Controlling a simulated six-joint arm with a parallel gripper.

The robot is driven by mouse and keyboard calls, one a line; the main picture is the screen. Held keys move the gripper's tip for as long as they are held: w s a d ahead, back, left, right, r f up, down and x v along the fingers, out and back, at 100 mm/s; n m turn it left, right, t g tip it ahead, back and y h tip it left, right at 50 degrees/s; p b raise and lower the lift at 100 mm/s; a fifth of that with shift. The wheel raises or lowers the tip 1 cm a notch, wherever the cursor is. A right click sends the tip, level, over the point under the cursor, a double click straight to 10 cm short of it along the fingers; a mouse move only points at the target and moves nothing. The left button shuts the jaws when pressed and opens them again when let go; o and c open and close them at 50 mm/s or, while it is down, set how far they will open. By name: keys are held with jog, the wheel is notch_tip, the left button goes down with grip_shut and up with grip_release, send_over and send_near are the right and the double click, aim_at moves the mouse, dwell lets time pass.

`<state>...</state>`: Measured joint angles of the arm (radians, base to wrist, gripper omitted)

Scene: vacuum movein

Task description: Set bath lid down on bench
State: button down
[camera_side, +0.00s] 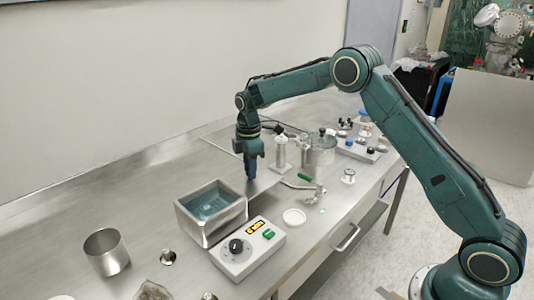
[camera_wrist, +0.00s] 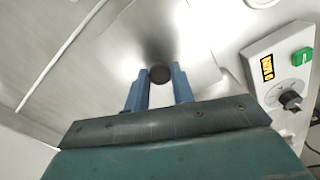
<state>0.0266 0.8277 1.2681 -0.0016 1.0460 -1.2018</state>
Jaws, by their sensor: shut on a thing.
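My gripper (camera_side: 251,174) points down just behind the open water bath (camera_side: 222,230). In the wrist view my gripper (camera_wrist: 160,78) has its two blue fingers closed on the dark round knob of the bath lid (camera_wrist: 195,50). The lid is a flat, shiny metal plate below the fingers. In the side view the lid (camera_side: 265,184) is low over the bench (camera_side: 140,205), beyond the bath; I cannot tell whether it touches the bench. The bath is uncovered, with bluish water (camera_side: 212,205) showing inside.
The bath's control box (camera_side: 247,250) has a lit display, a dial and a green switch. An empty metal beaker (camera_side: 106,251) stands at left. A white dish (camera_side: 294,217), a valve fitting (camera_side: 318,193), a lidded metal pot (camera_side: 319,150) and a tray of small parts (camera_side: 362,150) lie to the right.

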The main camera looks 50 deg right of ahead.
jog(key=shift+f, duration=0.1)
jog(key=shift+f, duration=2)
jog(key=shift+f, duration=0.1)
jog(key=c, duration=1.2)
grip_release()
notch_tip(320, 180, up, 12)
